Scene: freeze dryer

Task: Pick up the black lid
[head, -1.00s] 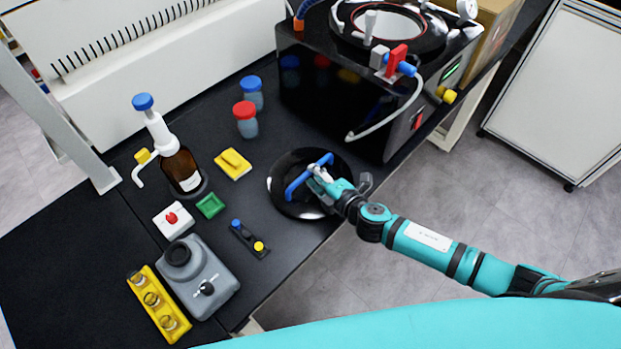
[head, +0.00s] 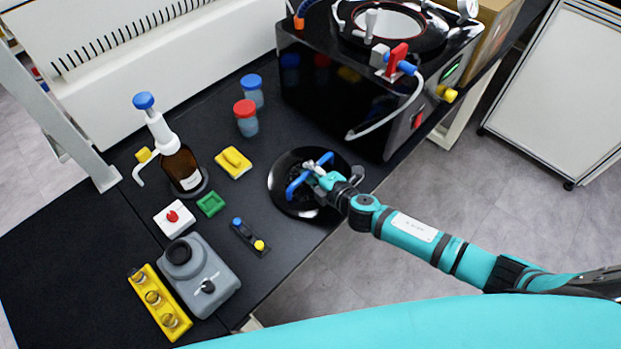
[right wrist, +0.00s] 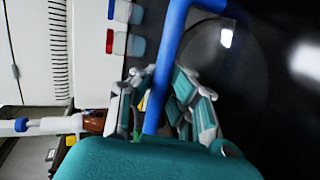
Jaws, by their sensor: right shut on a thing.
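The black lid (head: 290,204) is a round glossy disc with a blue bar handle (head: 296,184). It is at the right part of the black bench, in front of the freeze dryer; I cannot tell whether it touches the bench. My right gripper (head: 312,170) is shut on the blue handle. In the right wrist view the blue handle (right wrist: 168,70) passes between the fingers (right wrist: 160,105), and the dark lid (right wrist: 265,80) fills the right side. My left gripper is in neither view.
The freeze dryer (head: 330,105) with its open round top stands behind the lid. To the left are a yellow block (head: 233,163), a green tray (head: 210,204), a brown dispenser bottle (head: 181,168) and a grey device (head: 205,285). Two capped jars stand behind.

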